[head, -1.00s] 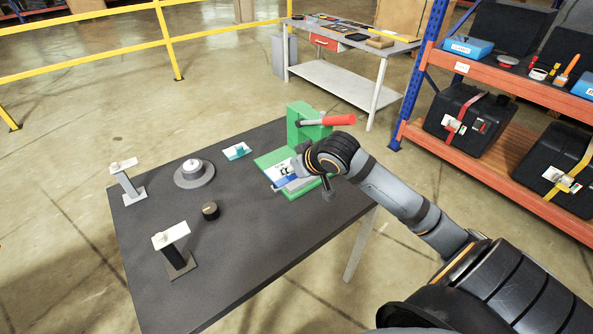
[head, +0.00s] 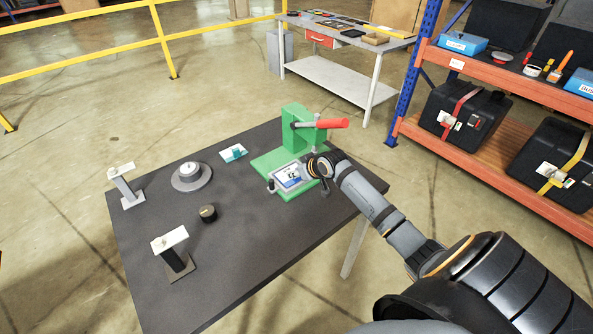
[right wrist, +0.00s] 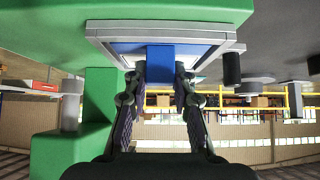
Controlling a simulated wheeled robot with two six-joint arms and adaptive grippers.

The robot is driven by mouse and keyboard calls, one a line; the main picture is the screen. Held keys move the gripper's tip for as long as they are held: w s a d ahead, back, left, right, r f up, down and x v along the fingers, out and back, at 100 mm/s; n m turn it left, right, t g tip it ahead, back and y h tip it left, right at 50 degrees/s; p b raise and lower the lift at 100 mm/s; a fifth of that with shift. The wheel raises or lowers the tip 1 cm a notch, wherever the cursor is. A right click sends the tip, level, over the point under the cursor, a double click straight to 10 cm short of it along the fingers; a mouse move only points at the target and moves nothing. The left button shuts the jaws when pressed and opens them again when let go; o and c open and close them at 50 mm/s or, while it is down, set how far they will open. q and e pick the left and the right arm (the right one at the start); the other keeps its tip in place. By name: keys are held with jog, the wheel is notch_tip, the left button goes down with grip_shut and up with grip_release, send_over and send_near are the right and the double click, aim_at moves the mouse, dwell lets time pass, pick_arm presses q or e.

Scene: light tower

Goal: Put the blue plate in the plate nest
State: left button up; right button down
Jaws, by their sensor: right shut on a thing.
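The blue plate, with a white and blue printed face (head: 288,177), lies at the grey-framed nest on the green press base (head: 262,165). My right gripper (head: 311,170) is at the plate's right side, low over the base. In the right wrist view its two fingers are closed on a blue tab (right wrist: 160,62), and the blue plate shows behind it within the pale grey nest frame (right wrist: 205,30). The plate looks flat and lined up with the frame; I cannot tell if it is fully seated. My left gripper is not in view.
The green press (head: 298,128) with its red lever handle (head: 330,123) stands right behind the nest. A teal-and-white card (head: 233,153), a grey round base (head: 191,178), a black knob (head: 208,213) and two white-topped stands (head: 170,240) are on the dark table.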

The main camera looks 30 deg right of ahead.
jog(key=c, duration=1.1)
grip_release()
jog(key=shift+f, duration=0.15)
jog(key=shift+s+r, duration=0.1)
jog(key=shift+r, duration=0.15)
jog(key=p+v, duration=0.3)
jog(key=v, duration=0.8)
jog(key=shift+s+r, duration=0.25)
jog(key=shift+r, duration=0.05)
jog(key=shift+f, duration=0.1)
